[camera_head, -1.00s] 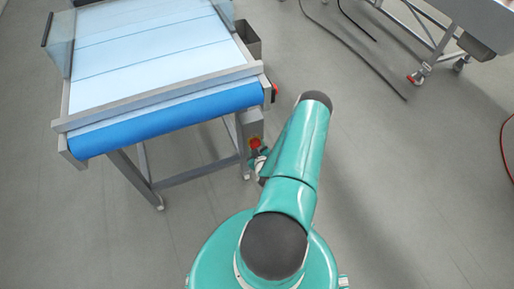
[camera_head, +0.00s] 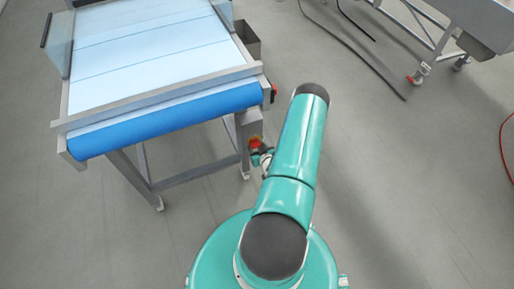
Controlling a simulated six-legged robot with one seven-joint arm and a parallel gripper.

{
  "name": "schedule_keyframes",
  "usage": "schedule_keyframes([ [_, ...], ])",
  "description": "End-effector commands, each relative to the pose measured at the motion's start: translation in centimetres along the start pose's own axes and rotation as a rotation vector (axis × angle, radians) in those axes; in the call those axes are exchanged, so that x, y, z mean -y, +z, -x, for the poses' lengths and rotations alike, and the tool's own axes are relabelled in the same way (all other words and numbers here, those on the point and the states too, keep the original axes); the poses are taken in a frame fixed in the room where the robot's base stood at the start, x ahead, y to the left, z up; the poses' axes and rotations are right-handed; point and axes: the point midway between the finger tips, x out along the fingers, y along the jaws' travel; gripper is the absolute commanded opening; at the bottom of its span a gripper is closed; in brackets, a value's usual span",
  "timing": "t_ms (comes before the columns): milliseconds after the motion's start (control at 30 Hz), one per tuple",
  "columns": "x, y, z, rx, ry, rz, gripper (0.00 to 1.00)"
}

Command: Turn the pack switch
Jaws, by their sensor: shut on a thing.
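The pack switch (camera_head: 255,142) is a small red knob on a yellow plate, on a grey box at the near right leg of the conveyor. My gripper (camera_head: 260,153) is at the switch, just below and in front of it, small and partly hidden behind my teal arm. It is shut on the switch as far as I can see. The fingertips are too small to make out, and I cannot tell the angle of the knob.
A conveyor (camera_head: 160,120) with a pale blue belt and blue end roller stands at left. Another red button (camera_head: 274,91) sits on its right side. A grey bin (camera_head: 246,42) stands behind.

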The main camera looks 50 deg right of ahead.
Motion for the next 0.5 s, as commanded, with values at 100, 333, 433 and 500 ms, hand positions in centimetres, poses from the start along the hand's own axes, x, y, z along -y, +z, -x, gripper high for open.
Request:
schedule_keyframes([
  [100, 0.02, -0.10, -0.05, -0.003, -0.004, -0.010, 0.28],
  [333, 0.03, -0.10, -0.05, -0.003, -0.004, -0.010, 0.28],
  [433, 0.02, -0.10, -0.05, -0.003, -0.004, -0.010, 0.57],
  [500, 0.02, -0.09, -0.05, -0.002, -0.004, -0.010, 0.70],
])
